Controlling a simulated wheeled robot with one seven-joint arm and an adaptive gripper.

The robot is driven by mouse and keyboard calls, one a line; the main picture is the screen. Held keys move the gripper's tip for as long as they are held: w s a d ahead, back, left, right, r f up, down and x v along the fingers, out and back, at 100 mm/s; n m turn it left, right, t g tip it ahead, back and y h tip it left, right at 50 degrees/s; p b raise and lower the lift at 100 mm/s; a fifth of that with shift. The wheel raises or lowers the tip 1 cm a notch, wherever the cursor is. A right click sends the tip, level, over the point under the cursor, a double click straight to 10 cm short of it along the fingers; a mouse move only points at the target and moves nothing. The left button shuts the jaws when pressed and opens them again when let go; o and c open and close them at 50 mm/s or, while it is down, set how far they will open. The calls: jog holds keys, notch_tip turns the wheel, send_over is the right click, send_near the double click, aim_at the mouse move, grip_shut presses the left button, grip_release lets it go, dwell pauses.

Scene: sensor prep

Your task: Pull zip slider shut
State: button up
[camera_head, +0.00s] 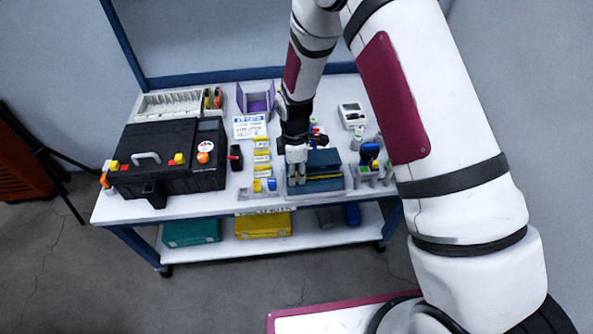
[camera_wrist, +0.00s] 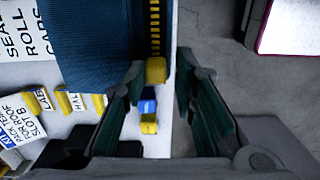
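The dark blue pouch (camera_head: 324,158) lies on the white cart top, with a yellow zip line along its front side. In the wrist view the pouch (camera_wrist: 95,45) fills the upper left, and the yellow-toothed zip (camera_wrist: 155,25) runs down its right edge. The yellow slider (camera_wrist: 156,71) sits at the lower end of the visible teeth. My gripper (camera_head: 296,180) is over the left end of the pouch. In the wrist view its dark green fingers (camera_wrist: 160,77) are apart, one on each side of the slider, with visible gaps. The head view does not show the slider clearly.
A small blue block (camera_wrist: 148,105) and a yellow block (camera_wrist: 149,124) stand beyond the slider. Yellow labelled strips (camera_head: 262,157) lie left of the pouch. A black case (camera_head: 165,165) stands farther left. The cart's front edge is close to the pouch.

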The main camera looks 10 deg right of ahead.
jog(key=r, duration=0.1)
jog(key=a+r, duration=0.1)
jog(key=r, duration=0.3)
jog(key=shift+w+a+r, duration=0.2)
jog(key=shift+w+r, duration=0.05)
jog(key=shift+s+d+r, duration=0.1)
jog(key=shift+d+r, duration=0.15)
jog(key=shift+r, duration=0.3)
jog(key=shift+d+r, duration=0.2)
jog(key=shift+r, duration=0.3)
jog(key=shift+d+r, duration=0.15)
jog(key=shift+r, duration=0.05)
jog(key=shift+c, duration=0.2)
